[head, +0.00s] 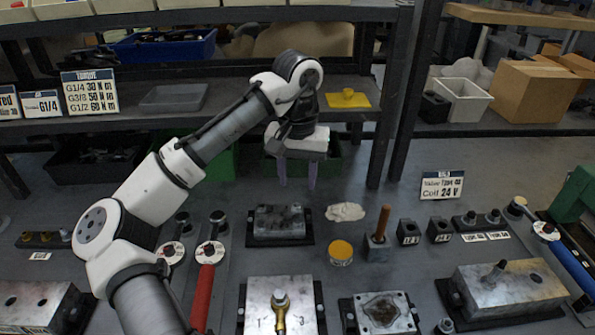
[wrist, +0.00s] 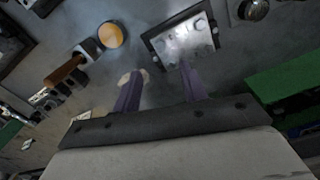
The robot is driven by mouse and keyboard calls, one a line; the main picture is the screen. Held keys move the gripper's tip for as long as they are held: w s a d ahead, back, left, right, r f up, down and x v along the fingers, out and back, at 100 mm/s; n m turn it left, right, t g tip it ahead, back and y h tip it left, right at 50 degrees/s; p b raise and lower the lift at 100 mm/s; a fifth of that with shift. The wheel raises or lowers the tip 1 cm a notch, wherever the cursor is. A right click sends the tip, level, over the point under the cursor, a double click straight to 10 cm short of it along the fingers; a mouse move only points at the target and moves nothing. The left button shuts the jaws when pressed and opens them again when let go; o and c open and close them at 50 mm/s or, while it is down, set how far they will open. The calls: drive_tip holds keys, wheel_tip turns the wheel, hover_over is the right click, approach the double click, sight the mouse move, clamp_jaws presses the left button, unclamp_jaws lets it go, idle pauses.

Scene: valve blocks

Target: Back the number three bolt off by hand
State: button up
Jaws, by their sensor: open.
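My gripper (head: 298,182) is open and empty, its two purple fingers pointing down above the back of the bench. In the wrist view its fingertips (wrist: 160,74) are wide apart, with a metal block beyond them. That block (head: 279,221) sits on a dark base; in the wrist view its top (wrist: 184,42) shows several small bolt heads or holes. A bolt head with a brass-coloured piece (head: 280,312) stands between the marks.
A pale putty-like lump (head: 345,212), an orange round tin (head: 341,252) and a brown-handled tool in a block (head: 377,240) lie right of the back block. Red-handled (head: 203,295) and blue-handled (head: 574,270) wrenches flank the work area. A shelf (head: 225,118) stands behind.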

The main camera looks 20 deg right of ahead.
sight(300, 221)
wheel_tip(300, 221, down, 12)
drive_tip(key=shift+w+f, duration=0.1)
drive_tip(key=shift+c, duration=0.3)
clamp_jaws()
drive_tip(key=n, duration=0.6)
drive_tip(key=shift+d, duration=0.15)
drive_tip(key=n, duration=0.5)
drive_tip(key=shift+d+n, duration=0.1)
drive_tip(key=shift+n, duration=0.3)
drive_tip(key=n, duration=0.4)
drive_tip(key=shift+n, duration=0.3)
drive_tip(key=n, duration=0.5)
drive_tip(key=shift+w, duration=0.15)
